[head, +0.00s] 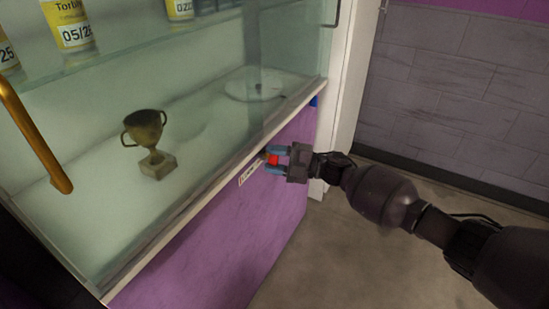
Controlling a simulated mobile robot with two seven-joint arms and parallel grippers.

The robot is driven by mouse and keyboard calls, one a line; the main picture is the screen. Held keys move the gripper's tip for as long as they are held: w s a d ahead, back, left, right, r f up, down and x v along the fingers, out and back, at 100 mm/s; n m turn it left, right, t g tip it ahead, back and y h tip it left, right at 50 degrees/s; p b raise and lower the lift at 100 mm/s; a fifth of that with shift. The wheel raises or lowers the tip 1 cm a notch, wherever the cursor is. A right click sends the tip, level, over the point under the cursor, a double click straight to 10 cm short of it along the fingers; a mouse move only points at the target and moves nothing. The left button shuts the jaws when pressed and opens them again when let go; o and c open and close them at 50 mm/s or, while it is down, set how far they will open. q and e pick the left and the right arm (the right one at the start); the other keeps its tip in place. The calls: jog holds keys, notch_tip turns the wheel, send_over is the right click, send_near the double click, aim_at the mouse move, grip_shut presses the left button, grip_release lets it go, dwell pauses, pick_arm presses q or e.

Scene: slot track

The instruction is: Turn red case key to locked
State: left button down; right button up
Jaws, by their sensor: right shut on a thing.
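A red key (273,160) sticks out of the front edge of the glass case (221,163), at a small white label strip (249,171). My right gripper (276,160) comes in from the right with its blue fingertips on either side of the key and is shut on it. The fingers hide part of the key, and its turn angle is too small to read. My left gripper is not in view.
A trophy cup (153,139) and a round pale disc (254,89) stand inside the case. Yellow cans (68,22) stand on the glass shelf. An orange bar handle (34,138) is at the left. Open floor (385,245) lies at the right.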

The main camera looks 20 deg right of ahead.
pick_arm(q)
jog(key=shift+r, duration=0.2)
pick_arm(e)
jog(key=shift+n+g+h, duration=0.3)
jog(key=shift+n+h, duration=0.2)
jog(key=shift+n, duration=0.9)
jog(key=shift+f, duration=0.1)
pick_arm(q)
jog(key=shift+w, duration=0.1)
pick_arm(e)
jog(key=o, duration=0.9)
pick_arm(q)
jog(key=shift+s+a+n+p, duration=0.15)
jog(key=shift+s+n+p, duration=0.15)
jog(key=shift+p, duration=0.5)
pick_arm(e)
jog(key=v, duration=1.1)
